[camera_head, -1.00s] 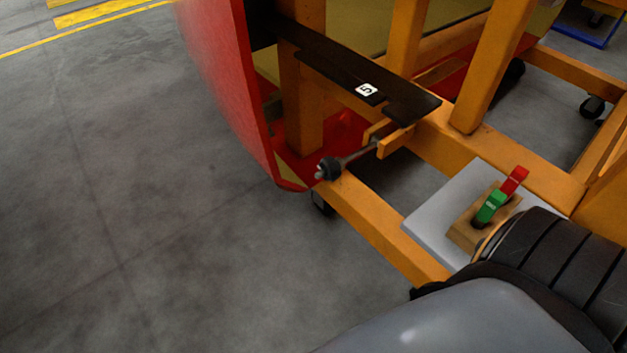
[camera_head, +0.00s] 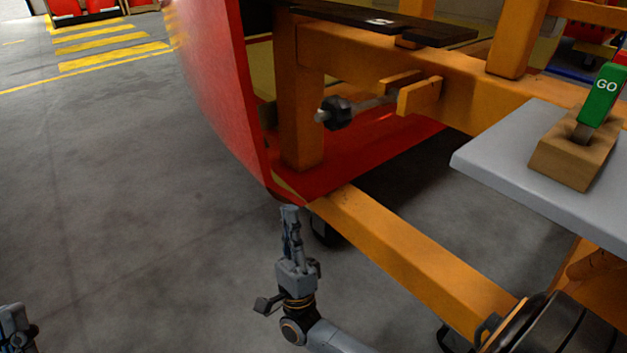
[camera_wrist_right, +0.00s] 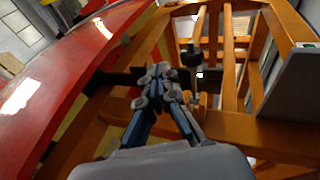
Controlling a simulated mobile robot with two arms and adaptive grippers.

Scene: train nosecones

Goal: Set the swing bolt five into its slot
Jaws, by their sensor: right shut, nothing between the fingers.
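Swing bolt five (camera_head: 338,113) has a dark knob and a grey rod. It sticks out to the left, roughly level, from between two orange lugs (camera_head: 420,96) on the frame. The black bar (camera_head: 400,25) with a white label, seen edge-on, lies above it; its slot cannot be made out. My right gripper (camera_head: 290,212) points up, shut and empty, below and left of the bolt and apart from it. In the right wrist view the bolt (camera_wrist_right: 192,60) shows just right of the shut fingertips (camera_wrist_right: 160,72). Part of my left gripper (camera_head: 14,322) shows at the lower left edge; its fingers are unclear.
The red nosecone shell (camera_head: 215,100) curves down left of the bolt. A lower orange beam (camera_head: 410,255) runs beneath it. A grey shelf (camera_head: 500,160) with a green GO lever (camera_head: 603,95) stands at right. The floor at left is clear.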

